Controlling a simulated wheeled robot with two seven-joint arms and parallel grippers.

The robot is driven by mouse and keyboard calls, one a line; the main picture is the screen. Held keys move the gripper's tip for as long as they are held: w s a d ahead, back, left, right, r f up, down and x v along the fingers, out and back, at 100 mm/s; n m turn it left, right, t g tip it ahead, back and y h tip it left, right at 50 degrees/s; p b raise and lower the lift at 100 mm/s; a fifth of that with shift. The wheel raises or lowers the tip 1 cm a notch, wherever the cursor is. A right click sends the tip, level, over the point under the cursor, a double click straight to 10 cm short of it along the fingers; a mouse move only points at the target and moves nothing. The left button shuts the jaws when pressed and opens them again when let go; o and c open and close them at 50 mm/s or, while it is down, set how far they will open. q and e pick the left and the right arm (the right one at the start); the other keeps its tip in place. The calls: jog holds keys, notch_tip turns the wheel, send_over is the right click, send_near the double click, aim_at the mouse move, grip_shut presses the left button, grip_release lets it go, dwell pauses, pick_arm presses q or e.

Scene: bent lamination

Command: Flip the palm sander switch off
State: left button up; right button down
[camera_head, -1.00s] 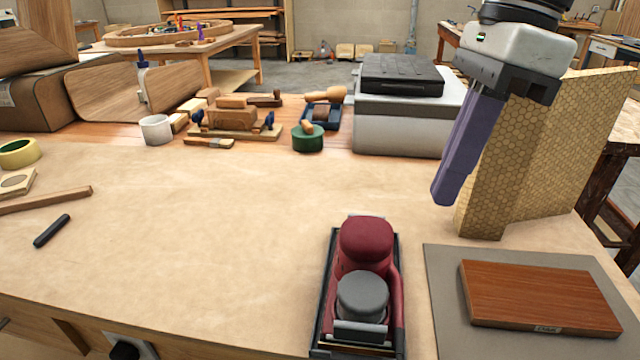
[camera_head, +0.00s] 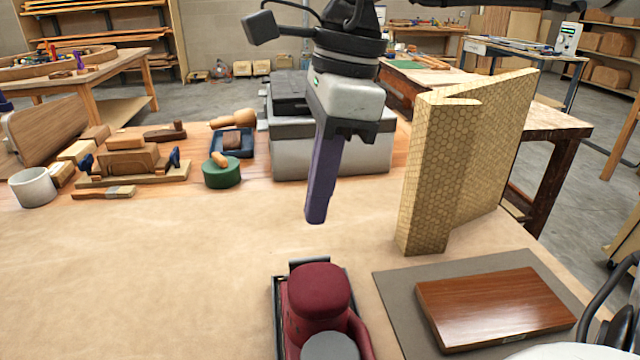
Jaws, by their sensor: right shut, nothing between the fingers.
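The palm sander (camera_head: 318,295) has a dark red body and a grey round part at its near end. It sits in a dark tray at the bottom middle of the head view, cut off by the lower edge. Its switch cannot be made out. My right gripper (camera_head: 316,218) has purple fingers, shut and empty, pointing down above the table behind the sander. It is apart from the sander. My left gripper is not in view.
A honeycomb-patterned panel (camera_head: 428,190) stands upright to the right of my gripper. A brown wooden board (camera_head: 495,305) lies on a grey mat (camera_head: 400,290) right of the sander. A grey case (camera_head: 340,155) stands behind.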

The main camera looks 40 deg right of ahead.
jog(key=f, duration=0.3)
jog(key=a+f, duration=0.1)
jog(key=f, duration=0.2)
jog(key=w+f, duration=0.1)
jog(key=f, duration=0.2)
jog(key=shift+a+f+b, duration=0.15)
jog(key=shift+a+b, duration=0.05)
jog(key=shift+b, duration=0.15)
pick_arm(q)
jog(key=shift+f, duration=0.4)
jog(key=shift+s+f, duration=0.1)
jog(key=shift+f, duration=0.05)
pick_arm(e)
jog(key=shift+s, duration=0.1)
